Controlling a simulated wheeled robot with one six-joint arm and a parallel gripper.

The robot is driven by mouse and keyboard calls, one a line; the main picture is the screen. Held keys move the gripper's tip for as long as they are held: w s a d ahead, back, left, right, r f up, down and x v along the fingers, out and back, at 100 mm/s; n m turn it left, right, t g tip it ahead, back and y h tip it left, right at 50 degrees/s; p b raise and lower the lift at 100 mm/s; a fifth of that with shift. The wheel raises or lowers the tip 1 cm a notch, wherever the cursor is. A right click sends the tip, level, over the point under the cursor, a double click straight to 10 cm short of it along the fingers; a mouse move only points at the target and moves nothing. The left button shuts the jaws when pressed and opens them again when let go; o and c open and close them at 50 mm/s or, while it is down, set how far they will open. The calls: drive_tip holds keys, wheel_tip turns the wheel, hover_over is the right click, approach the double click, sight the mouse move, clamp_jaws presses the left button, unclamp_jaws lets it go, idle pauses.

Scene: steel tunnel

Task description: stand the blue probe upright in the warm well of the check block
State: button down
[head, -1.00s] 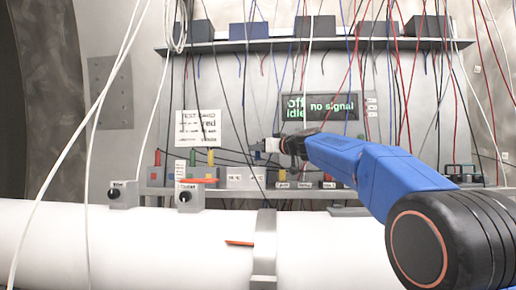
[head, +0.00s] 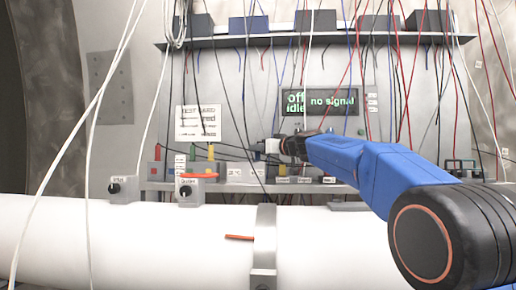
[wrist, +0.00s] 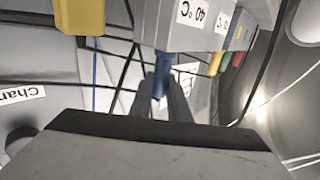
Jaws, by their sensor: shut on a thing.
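My gripper (wrist: 163,92) is shut on the blue probe (wrist: 163,76), whose short blue length shows between the fingers in the wrist view. The probe's far end meets the edge of the grey check block (wrist: 165,25) in the picture; whether it is in a well or only in front cannot be told. The block carries a "40 °C" label (wrist: 190,13) and a second, partly cut label. In the head view my gripper (head: 266,147) is above the two small white labels of the check block (head: 245,172). The probe is not clear there, and the well openings are hidden.
A yellow part (wrist: 80,15) stands close beside the block in the wrist view. Dark cables cross behind. In the head view, hanging wires surround the arm, a display (head: 320,102) reads "off idle, no signal", and a white pipe (head: 140,240) runs along the front.

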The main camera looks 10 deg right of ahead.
drive_tip(key=shift+f, duration=0.1)
drive_tip(key=c, duration=1.6)
unclamp_jaws()
drive_tip(key=v, duration=1.7)
drive_tip(key=shift+s+f, duration=0.1)
drive_tip(key=shift+s, duration=0.1)
